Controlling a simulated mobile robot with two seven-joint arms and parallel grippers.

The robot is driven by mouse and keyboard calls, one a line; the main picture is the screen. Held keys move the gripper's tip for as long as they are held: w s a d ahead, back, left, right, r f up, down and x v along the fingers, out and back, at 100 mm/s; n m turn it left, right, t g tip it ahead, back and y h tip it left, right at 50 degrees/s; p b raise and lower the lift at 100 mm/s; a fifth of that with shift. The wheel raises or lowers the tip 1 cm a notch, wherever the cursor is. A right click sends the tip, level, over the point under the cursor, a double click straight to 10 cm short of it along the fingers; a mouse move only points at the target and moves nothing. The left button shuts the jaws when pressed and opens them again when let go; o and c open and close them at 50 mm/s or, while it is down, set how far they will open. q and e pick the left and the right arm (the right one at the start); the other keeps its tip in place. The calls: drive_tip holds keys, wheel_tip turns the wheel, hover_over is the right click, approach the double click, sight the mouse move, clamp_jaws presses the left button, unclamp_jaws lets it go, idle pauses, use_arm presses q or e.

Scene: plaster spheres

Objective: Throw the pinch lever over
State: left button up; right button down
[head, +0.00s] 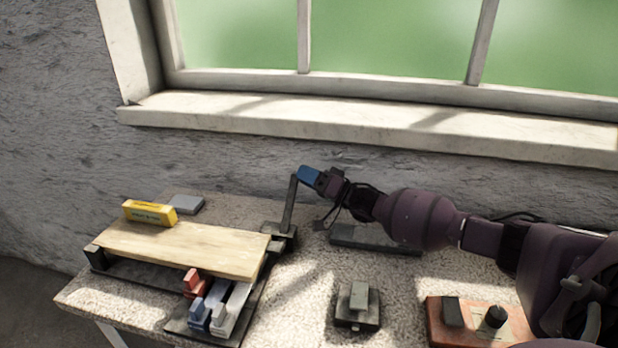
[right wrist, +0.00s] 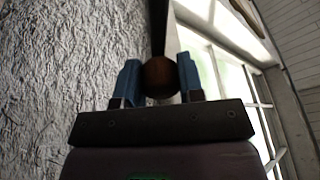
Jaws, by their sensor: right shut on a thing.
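The pinch lever (head: 289,205) is a dark bar that stands nearly upright from a black block (head: 278,236) at the right end of a wooden board. My right gripper (head: 308,175) reaches in from the right, and its blue fingers are at the lever's top. In the right wrist view, the blue fingers (right wrist: 159,62) are shut on the lever's round brown knob (right wrist: 160,82), one on each side. The fingers hide the knob in the head view. My left gripper is not in view.
A small black switch (head: 358,302) and an orange control box (head: 470,322) stand to the right. The window sill (head: 370,127) runs behind.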

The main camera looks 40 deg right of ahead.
drive_tip(key=s+a+r+n+g+y+p, duration=0.2)
drive_tip(key=s+a+r+n+y+p, duration=0.2)
drive_tip(key=n, duration=0.5)
wheel_tip(320, 180, up, 3)
drive_tip(key=s+a+p, duration=0.1)
drive_tip(key=a, duration=0.1)
drive_tip(key=shift+s+a+f+n, duration=0.15)
drive_tip(key=shift+s+a+n, duration=0.2)
drive_tip(key=shift+a+n, duration=0.05)
drive_tip(key=c, duration=0.7)
unclamp_jaws()
drive_tip(key=shift+s, duration=0.1)
drive_tip(key=shift+c, duration=0.2)
drive_tip(key=v, duration=1)
drive_tip(key=shift+s+d+f, duration=0.15)
drive_tip(key=shift+s+d, duration=0.1)
drive_tip(key=shift+d, duration=0.05)
